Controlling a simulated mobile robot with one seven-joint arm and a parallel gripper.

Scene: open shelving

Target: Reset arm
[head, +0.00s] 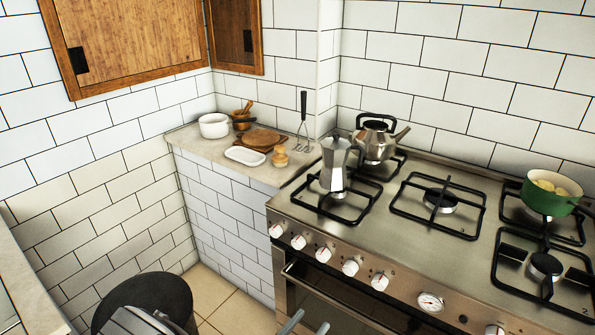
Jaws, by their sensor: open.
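Two grey finger tips of my gripper (306,326) poke up at the bottom edge of the head view, apart from each other with nothing visible between them. They appear in front of the oven door (345,300), below the stove knobs. The rest of the gripper and most of the arm are out of frame. How far the tips are from the oven cannot be told.
The stove (375,220) bears a moka pot (335,165), a kettle (375,140) and a green pot (548,195) of yellowish food. A counter (190,138) holds a white pot (214,126), boards (262,138) and a white dish (244,156). Wooden cabinets (130,40) hang above.

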